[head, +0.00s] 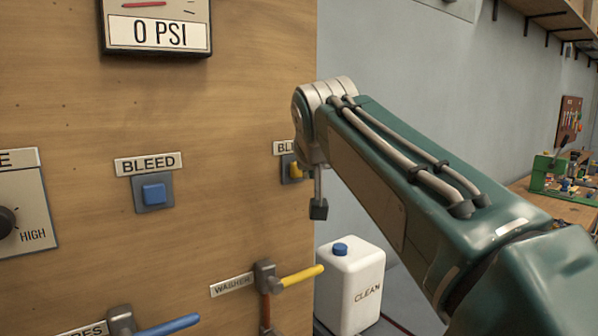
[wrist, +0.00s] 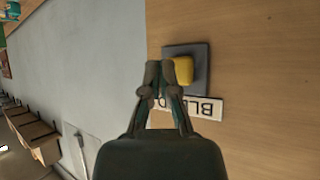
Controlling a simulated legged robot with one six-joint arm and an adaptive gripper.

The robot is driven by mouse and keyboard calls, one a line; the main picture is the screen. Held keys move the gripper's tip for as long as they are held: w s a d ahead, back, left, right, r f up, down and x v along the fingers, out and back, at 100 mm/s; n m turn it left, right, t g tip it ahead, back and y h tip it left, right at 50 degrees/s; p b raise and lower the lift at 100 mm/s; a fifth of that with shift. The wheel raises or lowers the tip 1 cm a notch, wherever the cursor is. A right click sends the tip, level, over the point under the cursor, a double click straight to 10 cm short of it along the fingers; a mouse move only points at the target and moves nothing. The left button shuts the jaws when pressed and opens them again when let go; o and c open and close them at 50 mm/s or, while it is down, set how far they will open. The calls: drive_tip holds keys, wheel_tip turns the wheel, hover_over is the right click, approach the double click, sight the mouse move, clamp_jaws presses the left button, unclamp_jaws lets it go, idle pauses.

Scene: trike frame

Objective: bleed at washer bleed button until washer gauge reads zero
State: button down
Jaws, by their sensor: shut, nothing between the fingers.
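The yellow bleed button (head: 296,171) sits on a grey plate near the right edge of the wooden panel, partly hidden by my arm in the head view. It also shows in the wrist view (wrist: 184,70), above a partly covered "BLEED" label (wrist: 207,107). My gripper (wrist: 161,66) is shut and empty, its tips at the left side of the yellow button in the picture. I cannot tell whether they touch it. A gauge (head: 157,34) reading 0 PSI is cut off at the top; no name shows on it. No gauge is visible above the yellow button.
A blue button (head: 154,193) under another "BLEED" label is left of the yellow one. Below are a yellow-handled valve (head: 298,277) labelled "WASHER" and a blue-handled valve (head: 165,325). A white "CLEAN" jug (head: 350,285) stands right of the panel's edge.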

drive_tip(key=s+d, duration=0.2)
drive_tip(key=s, duration=0.2)
drive_tip(key=shift+s+d, duration=0.1)
drive_tip(key=shift+d, duration=0.3)
drive_tip(key=s+d+f+g, duration=0.1)
drive_tip(key=s+d+f, duration=0.2)
drive_tip(key=s+f, duration=0.5)
drive_tip(key=s+d+f+g, duration=0.2)
drive_tip(key=s+f, duration=0.6)
drive_tip(key=f, duration=0.4)
drive_tip(key=s+d+f+g, duration=0.2)
drive_tip(key=s+d+f, duration=0.2)
drive_tip(key=s+f, duration=0.4)
wheel_tip(320, 180, down, 2)
drive_tip(key=shift+f+m+h, duration=0.1)
drive_tip(key=shift+m+h, duration=0.2)
drive_tip(key=shift+m, duration=0.1)
idle(1.3)
